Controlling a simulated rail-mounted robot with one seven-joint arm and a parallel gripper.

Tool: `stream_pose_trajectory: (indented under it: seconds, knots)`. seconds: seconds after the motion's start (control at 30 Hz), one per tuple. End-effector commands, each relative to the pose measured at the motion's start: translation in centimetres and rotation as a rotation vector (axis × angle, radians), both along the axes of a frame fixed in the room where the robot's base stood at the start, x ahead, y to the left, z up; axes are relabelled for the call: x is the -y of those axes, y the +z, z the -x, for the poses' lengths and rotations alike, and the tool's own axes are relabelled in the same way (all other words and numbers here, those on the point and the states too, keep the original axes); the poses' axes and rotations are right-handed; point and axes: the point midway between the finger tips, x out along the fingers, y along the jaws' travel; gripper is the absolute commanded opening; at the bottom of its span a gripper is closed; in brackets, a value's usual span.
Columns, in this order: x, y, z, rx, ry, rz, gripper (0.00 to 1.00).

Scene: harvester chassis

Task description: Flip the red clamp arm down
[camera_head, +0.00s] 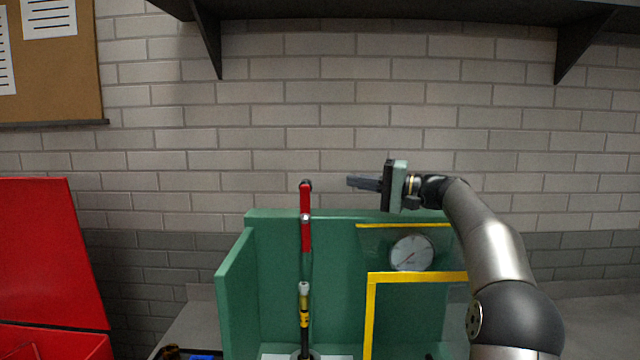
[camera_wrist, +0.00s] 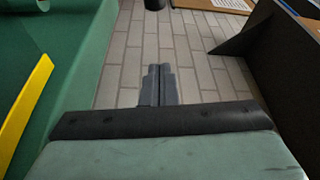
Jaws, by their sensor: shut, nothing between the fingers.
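The red clamp arm (camera_head: 305,222) stands upright in front of the green chassis back panel (camera_head: 340,216), its top end reaching above the panel's upper edge. Below it is a yellow and black rod (camera_head: 304,308) with a pale tip. My gripper (camera_head: 350,182) is shut and empty, to the right of the clamp arm's top and at about its height, with a gap between them in the picture. In the wrist view my shut fingers (camera_wrist: 158,72) point at the brick wall. A dark rounded end (camera_wrist: 154,4) shows at that view's top edge; I cannot tell surely what it is.
A round gauge (camera_head: 411,253) sits in the chassis on the right, beside a yellow-edged frame (camera_head: 371,310). A red open-lidded box (camera_head: 50,260) stands at the left. A dark shelf (camera_head: 390,10) with brackets hangs above.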

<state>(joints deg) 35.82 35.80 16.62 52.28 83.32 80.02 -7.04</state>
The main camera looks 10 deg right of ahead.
Motion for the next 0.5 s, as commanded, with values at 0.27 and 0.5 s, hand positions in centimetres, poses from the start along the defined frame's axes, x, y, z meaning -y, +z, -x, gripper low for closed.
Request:
stream_pose_trajectory:
  seconds: [0.27, 0.5]
  knots:
    - [-1.3, 0.2, -0.8, -0.001, 0.002, 0.001, 0.00]
    - [-5.5, 0.7, -3.3, -0.004, 0.005, 0.001, 0.00]
